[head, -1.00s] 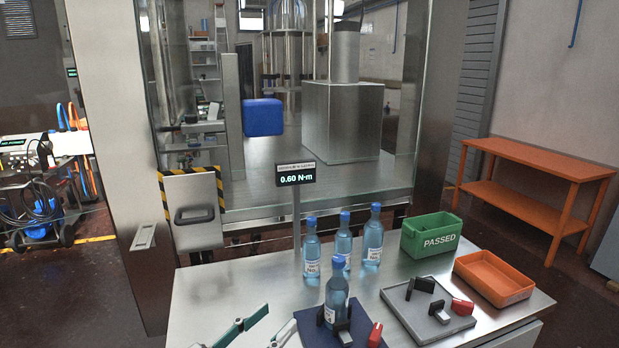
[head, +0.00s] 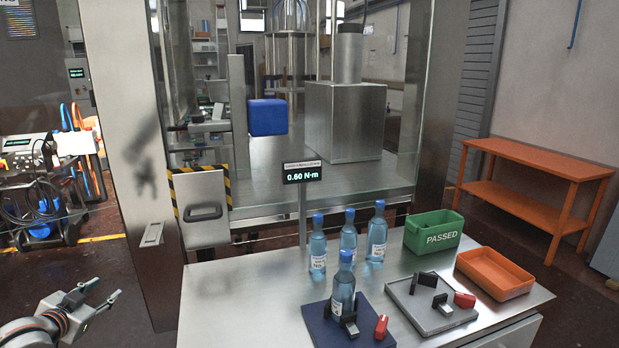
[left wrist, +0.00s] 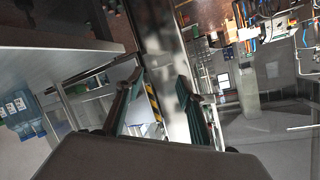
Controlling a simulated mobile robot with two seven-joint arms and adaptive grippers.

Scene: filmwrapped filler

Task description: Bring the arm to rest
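My left gripper (head: 107,289) is at the lower left of the head view, off the table's left edge. Its two fingers are apart with nothing between them. In the left wrist view both fingers (left wrist: 162,100) also show apart and empty. My right gripper is not in view. A blue-capped bottle (head: 343,290) stands upright on the dark blue mat (head: 318,326), beside black blocks, well away from my left gripper.
The steel table (head: 225,305) holds several more bottles (head: 317,245), a grey tray (head: 408,306), a green PASSED bin (head: 433,232) and an orange tray (head: 495,274). A display (head: 303,174) reads 0.60 N·m. The table's left part is clear.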

